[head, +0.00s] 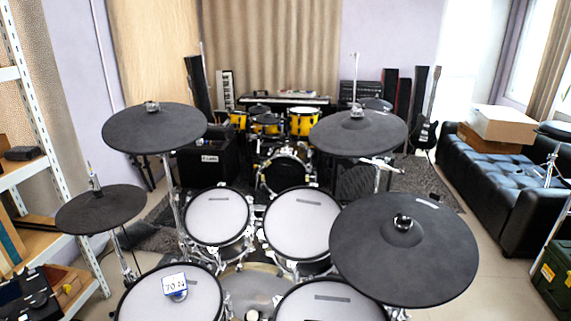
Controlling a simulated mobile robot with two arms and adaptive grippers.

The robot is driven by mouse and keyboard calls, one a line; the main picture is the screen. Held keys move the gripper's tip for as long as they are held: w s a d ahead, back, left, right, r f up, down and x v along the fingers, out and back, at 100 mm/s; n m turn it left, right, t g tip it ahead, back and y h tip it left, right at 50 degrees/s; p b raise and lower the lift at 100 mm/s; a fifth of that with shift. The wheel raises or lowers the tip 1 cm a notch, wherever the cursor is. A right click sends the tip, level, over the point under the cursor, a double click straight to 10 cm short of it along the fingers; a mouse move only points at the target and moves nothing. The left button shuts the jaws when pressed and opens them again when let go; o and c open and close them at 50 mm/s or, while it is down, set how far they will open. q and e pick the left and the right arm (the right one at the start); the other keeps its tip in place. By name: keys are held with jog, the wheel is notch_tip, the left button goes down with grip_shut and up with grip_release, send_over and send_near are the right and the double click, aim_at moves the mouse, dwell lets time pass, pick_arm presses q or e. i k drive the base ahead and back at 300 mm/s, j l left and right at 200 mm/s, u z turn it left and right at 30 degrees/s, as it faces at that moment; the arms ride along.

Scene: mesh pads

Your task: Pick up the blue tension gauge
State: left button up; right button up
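A small white gauge with a blue edge and dark lettering that looks like "70 N" (174,285) is on the white mesh head of the front left drum pad (147,305). It is the only thing I see that fits the blue tension gauge. A round grey part shows at its lower side. Neither of my grippers is in the head view.
Black cymbal pads (370,262) (154,131) (100,212) (357,137) stand raised around the white drum pads (217,214) (300,220). A shelf (35,170) stands at left. A black sofa (500,175) with boxes (500,124) is at right. Some floor shows at right.

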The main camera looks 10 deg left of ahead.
aim_at(176, 286)
jog(key=u, duration=1.15)
